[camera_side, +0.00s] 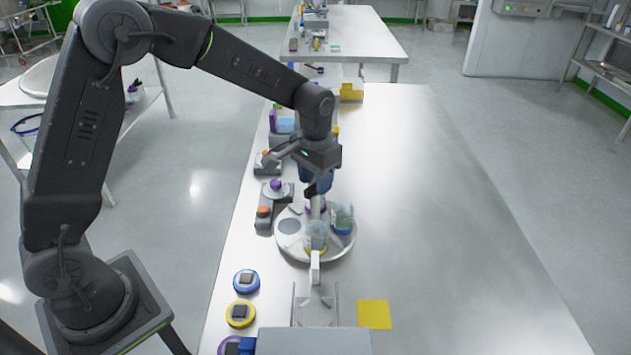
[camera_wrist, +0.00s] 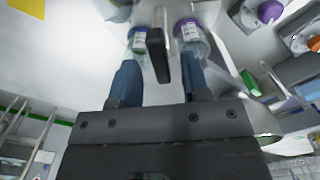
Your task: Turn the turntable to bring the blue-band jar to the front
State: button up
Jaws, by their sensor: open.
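The round grey turntable (camera_side: 289,243) stands on the table with clear jars on it. The blue-band jar (camera_side: 343,222) is on its right side. A yellow-band jar (camera_side: 317,240) is at the near side, by an upright white marker (camera_side: 315,268). A purple-band jar is partly hidden behind my gripper; it shows clearly in the wrist view (camera_wrist: 190,38). My gripper (camera_side: 316,186) is open above the far part of the turntable. In the wrist view its blue fingers (camera_wrist: 157,66) are apart, with a dark upright bar (camera_wrist: 158,52) showing between them; contact cannot be told.
Blue (camera_side: 246,281) and yellow (camera_side: 240,313) round pieces lie at the near left. Small stations with an orange knob (camera_side: 264,212) and a purple knob (camera_side: 276,184) stand left of the turntable. A yellow square (camera_side: 375,314) lies near right. The table's right side is clear.

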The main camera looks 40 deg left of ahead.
jog(key=shift+f, duration=0.55)
grip_shut()
